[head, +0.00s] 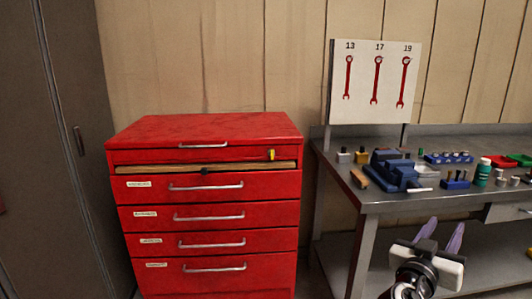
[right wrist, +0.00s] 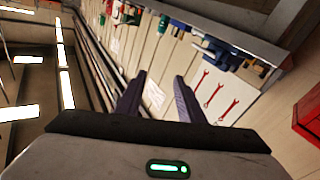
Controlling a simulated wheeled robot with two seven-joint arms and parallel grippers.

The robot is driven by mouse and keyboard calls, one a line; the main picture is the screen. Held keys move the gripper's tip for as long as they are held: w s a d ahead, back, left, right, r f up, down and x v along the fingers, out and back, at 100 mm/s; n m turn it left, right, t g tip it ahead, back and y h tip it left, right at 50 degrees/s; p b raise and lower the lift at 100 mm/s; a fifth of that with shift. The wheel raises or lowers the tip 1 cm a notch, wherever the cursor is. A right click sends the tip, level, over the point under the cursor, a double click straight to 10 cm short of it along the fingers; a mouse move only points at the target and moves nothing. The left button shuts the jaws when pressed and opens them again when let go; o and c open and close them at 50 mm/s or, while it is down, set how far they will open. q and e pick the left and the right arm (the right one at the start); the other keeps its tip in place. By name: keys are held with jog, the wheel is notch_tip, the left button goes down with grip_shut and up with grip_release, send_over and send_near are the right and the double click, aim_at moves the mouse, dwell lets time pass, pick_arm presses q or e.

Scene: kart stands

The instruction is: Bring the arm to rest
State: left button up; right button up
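My right gripper (head: 441,235) is at the lower right of the head view, in front of the workbench and below its top. Its two purple-grey fingers stand apart with nothing between them. The right wrist view also shows the fingers of this right gripper (right wrist: 158,98), spread and empty. That view is tilted, with the bench and wall behind the fingers. My left gripper does not show in either view.
A red tool cabinet (head: 224,213) with several drawers stands left of the workbench (head: 390,200). A blue vise (head: 393,172) and small tools lie on the bench. A wrench board (head: 375,82) stands behind. A dark locker (head: 60,150) is at far left.

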jog(key=w+d+r+m+g+h, duration=0.1)
jog(key=d+r+g+h, duration=0.15)
jog(key=d, duration=0.55)
jog(key=w+d+r+g+h, duration=0.1)
jog(key=d+r, duration=0.2)
jog(key=d, duration=0.6)
jog(key=w+a+f+n+t+y, duration=0.4)
jog(key=w+a+f+n+y, duration=0.2)
jog(key=w+a+f+y, duration=0.25)
jog(key=w+a+f+n+t+y, duration=0.2)
jog(key=a+f+n+y, duration=0.15)
jog(key=a+y, duration=0.55)
jog(key=s+a+f+n+g, duration=0.1)
jog(key=s+a+f+g, duration=0.1)
jog(key=s+a+f, duration=0.7)
jog(key=s+a+f+n+g, duration=0.1)
jog(key=s+a+f, duration=0.4)
jog(key=s+f, duration=0.6)
jog(key=s+a+f+g+y, duration=0.1)
jog(key=s+a+f, duration=0.2)
jog(key=s, duration=0.4)
jog(key=s+a+f+m+g, duration=0.1)
jog(key=s+a+f, duration=0.1)
jog(key=s, duration=0.5)
jog(key=s+a+f+g+y, duration=0.1)
jog(key=s+a+f, duration=0.2)
jog(key=s, duration=0.5)
jog(key=shift+a+f+g+y, duration=0.3)
jog(key=shift+f+g, duration=0.05)
jog(key=shift+f, duration=0.2)
